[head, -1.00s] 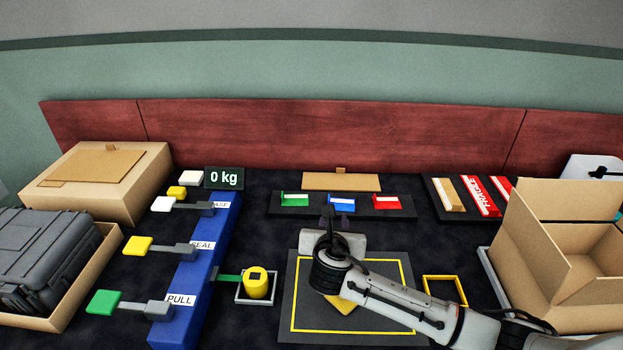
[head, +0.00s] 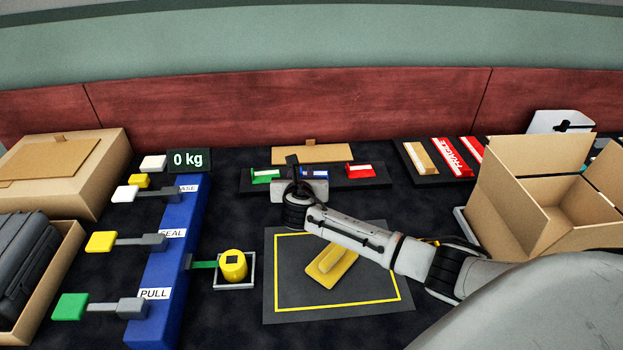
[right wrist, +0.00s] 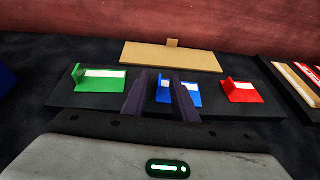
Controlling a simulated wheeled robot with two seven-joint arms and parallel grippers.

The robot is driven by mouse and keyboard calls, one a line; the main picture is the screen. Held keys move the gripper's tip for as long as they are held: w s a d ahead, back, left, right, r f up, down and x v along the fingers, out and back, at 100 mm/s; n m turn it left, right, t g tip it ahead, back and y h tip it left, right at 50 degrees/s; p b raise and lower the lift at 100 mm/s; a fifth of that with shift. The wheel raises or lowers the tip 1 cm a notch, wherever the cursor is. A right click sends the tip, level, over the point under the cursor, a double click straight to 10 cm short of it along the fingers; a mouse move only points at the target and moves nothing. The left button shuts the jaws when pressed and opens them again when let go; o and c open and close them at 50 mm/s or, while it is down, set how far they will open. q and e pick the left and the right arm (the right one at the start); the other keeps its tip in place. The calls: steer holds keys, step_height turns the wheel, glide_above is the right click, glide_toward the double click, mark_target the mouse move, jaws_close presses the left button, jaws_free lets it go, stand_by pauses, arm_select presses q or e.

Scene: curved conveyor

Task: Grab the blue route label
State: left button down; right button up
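The blue route label (head: 314,171) lies on a dark rack (head: 340,180) between a green label (head: 264,176) and a red label (head: 360,170). My right gripper (head: 294,162) is over the rack and hides part of the blue label. In the right wrist view, my right gripper (right wrist: 162,82) has its two dark fingers apart. The blue label (right wrist: 163,93) shows between them and also to the right of the right finger, which crosses in front of it. I cannot tell whether they touch. My left gripper is not in view.
A flat tan board (head: 330,153) lies behind the rack. Red FRAGILE labels (head: 453,158) are to the right, near an open carton (head: 520,190). A blue lever housing (head: 170,270) stands left.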

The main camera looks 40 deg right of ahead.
steer(key=shift+w+d+f, duration=0.1)
steer(key=shift+w+d, duration=0.05)
steer(key=shift+w, duration=0.05)
jaws_close()
